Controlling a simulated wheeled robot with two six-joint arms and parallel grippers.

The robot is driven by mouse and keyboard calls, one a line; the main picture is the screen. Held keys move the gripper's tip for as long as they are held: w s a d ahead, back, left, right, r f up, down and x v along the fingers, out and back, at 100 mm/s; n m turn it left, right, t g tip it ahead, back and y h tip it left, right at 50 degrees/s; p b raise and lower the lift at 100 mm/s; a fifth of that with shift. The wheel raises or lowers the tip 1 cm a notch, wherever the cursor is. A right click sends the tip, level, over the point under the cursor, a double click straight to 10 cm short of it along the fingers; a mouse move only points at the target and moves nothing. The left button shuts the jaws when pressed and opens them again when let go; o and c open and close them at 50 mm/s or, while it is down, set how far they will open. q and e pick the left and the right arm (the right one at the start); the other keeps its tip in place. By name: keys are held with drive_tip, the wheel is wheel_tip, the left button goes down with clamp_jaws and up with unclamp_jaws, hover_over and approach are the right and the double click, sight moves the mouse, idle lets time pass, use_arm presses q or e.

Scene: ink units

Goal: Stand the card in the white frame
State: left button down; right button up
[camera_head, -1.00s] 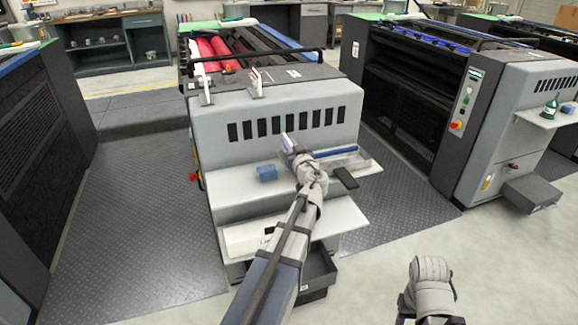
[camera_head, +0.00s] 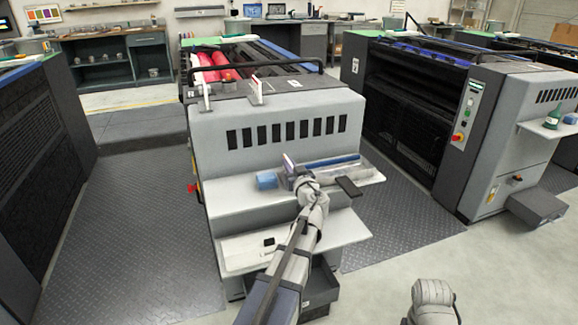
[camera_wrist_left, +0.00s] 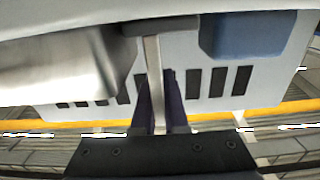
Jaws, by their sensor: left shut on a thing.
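My left gripper (camera_head: 296,178) is shut on a thin, pale card (camera_head: 289,163), which sticks up from the fingers over the upper ledge of the grey machine. In the left wrist view the card (camera_wrist_left: 153,80) shows nearly edge-on between the fingers. Two small white upright pieces stand on the machine top, a left one (camera_head: 205,96) and a right one (camera_head: 257,90); they are too small to tell which is the white frame. The card is apart from both, lower and nearer me. My right gripper (camera_head: 433,300) is at the bottom edge; its fingers do not show clearly.
A blue block (camera_head: 266,180) lies on the ledge just left of the gripper; it also shows in the left wrist view (camera_wrist_left: 245,35). A metal tray (camera_head: 318,172) and a blue bar (camera_head: 330,160) lie to the right. A dark flat piece (camera_head: 349,187) overhangs the ledge.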

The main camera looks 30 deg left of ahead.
use_arm(q)
drive_tip(key=c, duration=0.9)
unclamp_jaws()
drive_tip(key=shift+f, duration=0.15)
drive_tip(key=shift+c, duration=0.2)
drive_tip(key=shift+r, duration=0.25)
drive_tip(key=v, duration=1.2)
drive_tip(key=shift+o, duration=0.4)
drive_tip(key=shift+f, duration=0.1)
